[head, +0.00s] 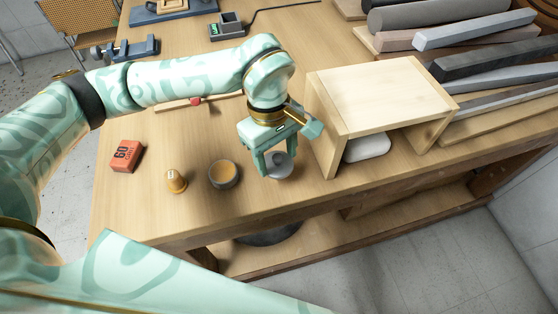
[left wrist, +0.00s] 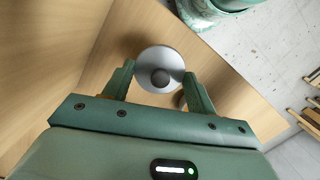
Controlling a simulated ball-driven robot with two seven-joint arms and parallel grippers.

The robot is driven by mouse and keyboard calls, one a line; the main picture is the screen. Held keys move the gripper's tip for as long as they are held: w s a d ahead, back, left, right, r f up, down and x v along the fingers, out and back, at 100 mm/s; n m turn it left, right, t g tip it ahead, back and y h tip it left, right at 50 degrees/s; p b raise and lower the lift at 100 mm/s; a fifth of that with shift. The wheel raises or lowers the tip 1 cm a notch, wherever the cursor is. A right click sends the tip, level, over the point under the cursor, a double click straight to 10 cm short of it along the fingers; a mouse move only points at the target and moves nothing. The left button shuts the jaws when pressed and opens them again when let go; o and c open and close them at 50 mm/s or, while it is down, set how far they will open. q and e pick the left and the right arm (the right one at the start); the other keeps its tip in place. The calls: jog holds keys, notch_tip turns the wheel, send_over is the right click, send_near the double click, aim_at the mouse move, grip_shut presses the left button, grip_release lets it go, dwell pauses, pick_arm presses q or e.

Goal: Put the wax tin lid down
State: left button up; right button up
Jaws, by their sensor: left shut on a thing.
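My left gripper (head: 277,168) reaches down over the front of the workbench and is shut on the wax tin lid (head: 281,165), a grey disc. I cannot tell whether the lid touches the bench top. The open wax tin (head: 224,174), with orange-yellow wax inside, stands on the bench just left of the lid. My right gripper is not in view.
A wooden riser (head: 380,95) stands close to the gripper's right, with a white block (head: 367,147) under it. A small yellow-brown item (head: 176,181) and an orange box marked 60 (head: 126,156) lie further left. The bench's front edge (head: 250,212) is near.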

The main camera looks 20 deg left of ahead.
aim_at(279, 163)
pick_arm(q)
jog(key=shift+w+f, duration=0.5)
jog(key=shift+f, duration=0.2)
jog(key=shift+w+f+b, duration=0.2)
jog(key=shift+f+b, duration=0.25)
jog(key=shift+f, duration=1.25)
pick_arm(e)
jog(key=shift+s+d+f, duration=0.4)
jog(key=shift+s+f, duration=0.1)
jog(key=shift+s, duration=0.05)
pick_arm(q)
jog(key=shift+f, duration=0.1)
jog(key=o, duration=1)
jog(key=r, duration=0.4)
jog(key=a+r+p, duration=0.1)
jog(key=r, duration=0.3)
jog(key=w+r+p, duration=0.1)
jog(key=r, duration=0.3)
jog(key=shift+a, duration=0.25)
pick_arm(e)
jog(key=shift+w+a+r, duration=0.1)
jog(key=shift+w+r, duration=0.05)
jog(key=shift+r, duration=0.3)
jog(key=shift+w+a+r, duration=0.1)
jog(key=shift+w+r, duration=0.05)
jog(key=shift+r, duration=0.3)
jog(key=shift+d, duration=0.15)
